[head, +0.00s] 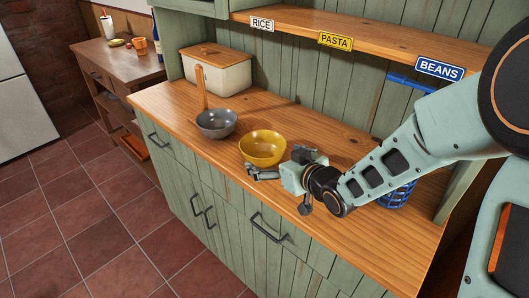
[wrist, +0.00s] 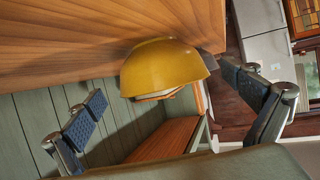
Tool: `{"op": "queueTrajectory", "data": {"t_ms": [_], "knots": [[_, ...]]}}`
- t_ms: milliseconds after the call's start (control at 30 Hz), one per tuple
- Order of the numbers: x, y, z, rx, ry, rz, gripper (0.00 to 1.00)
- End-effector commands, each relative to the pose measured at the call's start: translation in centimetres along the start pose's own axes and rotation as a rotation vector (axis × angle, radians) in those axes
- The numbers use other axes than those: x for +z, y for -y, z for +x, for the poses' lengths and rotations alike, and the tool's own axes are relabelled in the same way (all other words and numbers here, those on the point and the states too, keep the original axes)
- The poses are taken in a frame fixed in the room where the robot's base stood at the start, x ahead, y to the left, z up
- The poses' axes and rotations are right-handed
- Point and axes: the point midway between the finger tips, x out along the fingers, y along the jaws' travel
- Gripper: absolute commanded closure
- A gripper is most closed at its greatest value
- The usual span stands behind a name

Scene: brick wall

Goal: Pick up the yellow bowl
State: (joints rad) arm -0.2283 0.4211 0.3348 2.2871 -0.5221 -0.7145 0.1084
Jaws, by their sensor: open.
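The yellow bowl (head: 263,149) stands upright on the wooden counter, near its front edge, to the right of a grey bowl. My gripper (head: 272,170) is just in front and to the right of it, low by the counter edge. In the wrist view the picture is turned over, and the yellow bowl (wrist: 165,68) shows ahead, between the two spread fingers. My gripper (wrist: 168,95) is open with nothing held. Whether a finger touches the bowl cannot be told.
The grey bowl (head: 216,125) stands close to the left, with an upright wooden piece (head: 201,92) behind it. A white box with a wooden lid (head: 219,75) is at the back left. A blue basket (head: 398,193) sits right, partly behind my arm. A shelf (head: 375,42) hangs above.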

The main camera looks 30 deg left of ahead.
Motion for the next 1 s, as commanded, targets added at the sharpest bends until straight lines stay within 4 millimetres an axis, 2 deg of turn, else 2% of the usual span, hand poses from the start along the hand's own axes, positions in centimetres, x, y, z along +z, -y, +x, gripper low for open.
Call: {"op": "queueTrajectory", "data": {"t_ms": [233,500,633,833,867,1000], "knots": [[-0.1,0.0,1.9,0.0,0.0,0.0,0.0],[-0.5,0.1,5.7,0.0,0.001,0.002,0.0],[-0.5,0.0,6.4,0.002,0.001,0.002,0.0],[-0.6,0.0,6.5,0.002,0.002,0.001,0.0],[-0.6,0.0,6.5,0.002,0.001,0.001,0.01],[-0.6,0.0,6.5,0.002,0.001,0.001,0.17]]}}
